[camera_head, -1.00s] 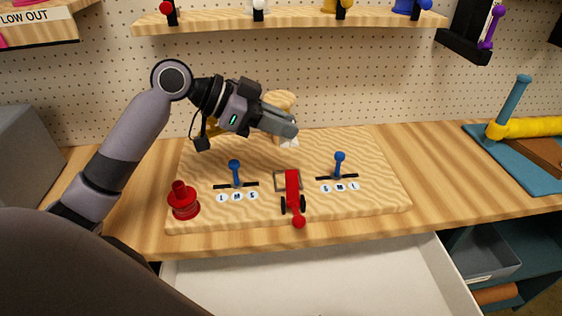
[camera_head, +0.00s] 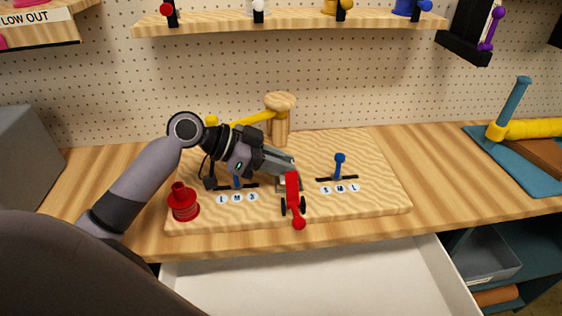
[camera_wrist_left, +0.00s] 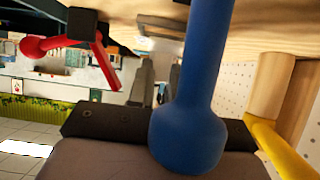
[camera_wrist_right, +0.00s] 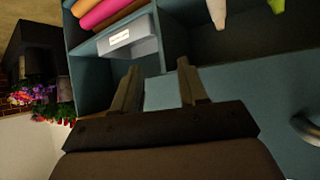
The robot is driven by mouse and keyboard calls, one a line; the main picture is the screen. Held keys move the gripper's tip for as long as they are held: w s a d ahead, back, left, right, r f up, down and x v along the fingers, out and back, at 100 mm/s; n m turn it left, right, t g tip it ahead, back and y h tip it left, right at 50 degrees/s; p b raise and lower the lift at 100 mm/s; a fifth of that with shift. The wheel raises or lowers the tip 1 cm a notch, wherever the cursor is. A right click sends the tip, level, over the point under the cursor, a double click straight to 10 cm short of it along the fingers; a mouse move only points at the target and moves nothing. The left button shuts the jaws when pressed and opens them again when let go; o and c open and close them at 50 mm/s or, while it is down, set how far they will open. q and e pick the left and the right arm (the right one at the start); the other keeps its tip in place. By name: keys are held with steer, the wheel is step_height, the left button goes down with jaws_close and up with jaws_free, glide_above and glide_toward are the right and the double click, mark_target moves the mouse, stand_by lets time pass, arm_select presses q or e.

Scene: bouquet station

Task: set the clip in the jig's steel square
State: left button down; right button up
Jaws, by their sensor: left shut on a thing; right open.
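My left gripper (camera_head: 291,169) is shut and tilted down over the middle of the wooden jig board (camera_head: 370,200), with its tips just behind the red lever (camera_head: 293,190). The clip itself is too small and hidden at the fingertips to make out. The steel square (camera_head: 281,186) lies under the fingertips and is mostly covered by them and the lever. In the left wrist view the fingers (camera_wrist_left: 157,70) show close together, partly behind a blue lever (camera_wrist_left: 188,130). My right gripper (camera_wrist_right: 160,68) is open and empty, facing teal shelving in the right wrist view.
A wooden post (camera_head: 280,120) with a yellow arm (camera_head: 250,119) stands behind my left gripper. A blue slider knob (camera_head: 340,160) is to the right and a red stepped piece (camera_head: 184,204) to the left. An open white drawer (camera_head: 310,285) lies in front.

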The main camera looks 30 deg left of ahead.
arm_select(q)
steer(key=shift+f+b, duration=0.3)
steer(key=shift+f, duration=0.3)
steer(key=c, duration=1.1)
jaws_free()
steer(key=shift+s+f, duration=0.1)
steer(key=shift+o, duration=0.3)
steer(key=shift+f, duration=0.1)
steer(key=shift+d, duration=0.1)
steer(key=shift+r, duration=0.25)
steer(key=shift+r+p, duration=0.5)
steer(key=shift+p, duration=0.1)
steer(key=b+v, duration=0.2)
steer(key=v, duration=0.9)
steer(key=shift+s+a+r, duration=0.2)
steer(key=shift+a+r, duration=0.15)
steer(key=shift+a, duration=0.1)
